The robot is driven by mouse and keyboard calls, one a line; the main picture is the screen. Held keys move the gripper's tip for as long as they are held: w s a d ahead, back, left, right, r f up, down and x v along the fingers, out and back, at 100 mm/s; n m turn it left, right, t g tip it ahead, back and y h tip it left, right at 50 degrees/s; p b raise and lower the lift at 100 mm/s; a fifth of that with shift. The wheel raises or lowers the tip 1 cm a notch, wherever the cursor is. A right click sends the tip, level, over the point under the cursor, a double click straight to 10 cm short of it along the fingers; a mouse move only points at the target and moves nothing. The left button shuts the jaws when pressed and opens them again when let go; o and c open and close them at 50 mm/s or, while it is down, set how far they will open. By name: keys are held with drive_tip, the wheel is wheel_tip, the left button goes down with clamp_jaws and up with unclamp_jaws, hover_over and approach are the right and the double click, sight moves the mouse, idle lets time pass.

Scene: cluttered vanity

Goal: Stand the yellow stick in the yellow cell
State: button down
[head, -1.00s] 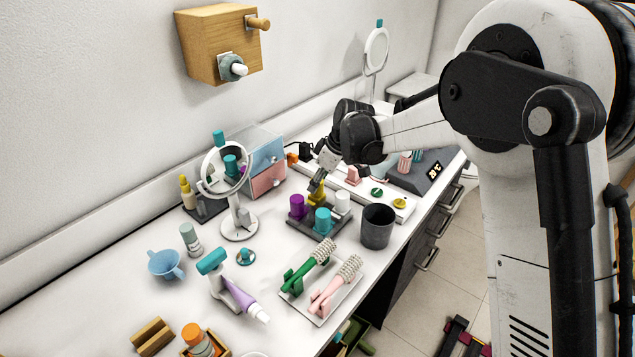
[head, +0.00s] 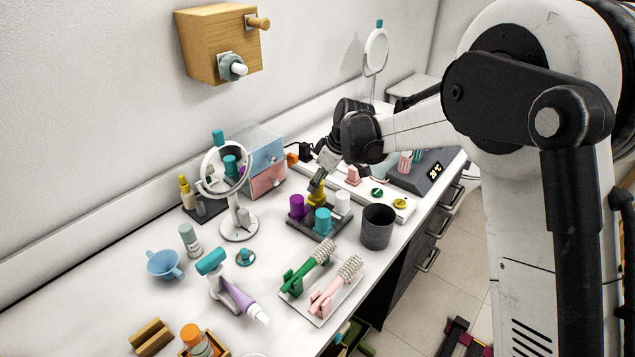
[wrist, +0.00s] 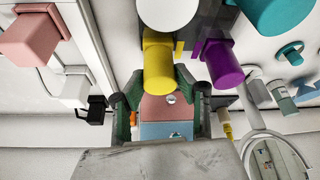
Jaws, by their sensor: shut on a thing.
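The yellow stick (head: 318,197) is upright at the back of the dark grey rack (head: 325,236). My gripper (head: 317,183) comes down on it from above. In the wrist view the yellow stick (wrist: 158,68) lies between my two dark green fingers, which are shut on it. Small yellow marks (wrist: 180,50) show on the rack beside the stick. I cannot tell whether the stick's foot is inside a cell. A purple stick (head: 297,206), a teal stick (head: 323,220) and a white stick (head: 342,203) stand in the rack around it.
A dark cup (head: 377,227) stands right of the rack. A tray with green and pink brushes (head: 321,290) lies in front. A round mirror (head: 239,222) and a drawer box (head: 268,178) stand left and behind. A white strip with coloured knobs (head: 377,192) runs behind.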

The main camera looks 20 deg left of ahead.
drive_tip(key=shift+f, duration=0.2)
drive_tip(key=c, duration=1.2)
unclamp_jaws()
drive_tip(key=v, duration=1.2)
